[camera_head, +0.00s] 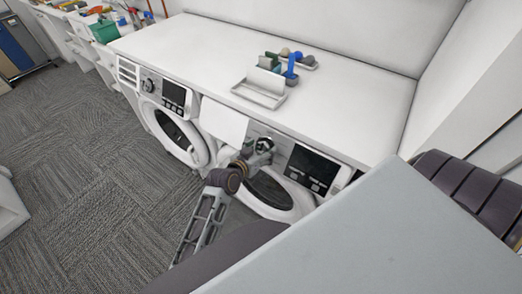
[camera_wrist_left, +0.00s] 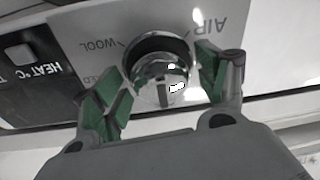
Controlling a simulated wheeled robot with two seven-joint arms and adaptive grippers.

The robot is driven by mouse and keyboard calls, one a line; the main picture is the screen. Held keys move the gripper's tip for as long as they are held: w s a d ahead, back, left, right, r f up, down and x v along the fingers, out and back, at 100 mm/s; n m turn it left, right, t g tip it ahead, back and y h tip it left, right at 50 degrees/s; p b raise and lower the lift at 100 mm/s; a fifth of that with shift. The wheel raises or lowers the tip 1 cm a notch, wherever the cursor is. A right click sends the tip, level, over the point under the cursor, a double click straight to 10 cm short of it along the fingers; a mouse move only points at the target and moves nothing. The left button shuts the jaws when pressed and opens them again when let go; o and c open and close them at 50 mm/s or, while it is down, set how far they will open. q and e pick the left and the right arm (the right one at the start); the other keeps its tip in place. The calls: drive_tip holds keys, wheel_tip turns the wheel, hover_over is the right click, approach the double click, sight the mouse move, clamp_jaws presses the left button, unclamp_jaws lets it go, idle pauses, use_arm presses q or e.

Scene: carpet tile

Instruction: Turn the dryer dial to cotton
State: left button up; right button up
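The dryer (camera_head: 318,165) is the right one of two white front-loading machines under the counter. Its dial (camera_head: 264,146) is a chrome knob on the grey control panel, partly behind my left gripper (camera_head: 256,154). In the left wrist view the dial (camera_wrist_left: 162,65) sits between the two green-padded fingers of my left gripper (camera_wrist_left: 160,82). The fingers are spread, one on each side, with a gap visible at least on the right. The labels WOOL and AIR show upside down around the dial; a cotton label is not readable. My right gripper is out of view.
The left machine (camera_head: 172,115) stands beside the dryer. A large grey surface fills the lower right. Carpet (camera_head: 85,165) is clear at left.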

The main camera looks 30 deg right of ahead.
use_arm(q)
drive_tip(key=c, duration=0.8)
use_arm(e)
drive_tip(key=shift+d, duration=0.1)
use_arm(q)
drive_tip(key=shift+m+b, duration=0.3)
drive_tip(key=shift+m, duration=0.3)
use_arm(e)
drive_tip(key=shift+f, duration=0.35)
use_arm(q)
drive_tip(key=m+b, duration=0.2)
drive_tip(key=m, duration=0.2)
drive_tip(key=shift+w+f, duration=0.1)
drive_tip(key=shift+m+g+h+b, duration=0.3)
drive_tip(key=shift+m, duration=0.5)
drive_tip(key=shift+m+b, duration=0.3)
drive_tip(key=shift+m, duration=0.9)
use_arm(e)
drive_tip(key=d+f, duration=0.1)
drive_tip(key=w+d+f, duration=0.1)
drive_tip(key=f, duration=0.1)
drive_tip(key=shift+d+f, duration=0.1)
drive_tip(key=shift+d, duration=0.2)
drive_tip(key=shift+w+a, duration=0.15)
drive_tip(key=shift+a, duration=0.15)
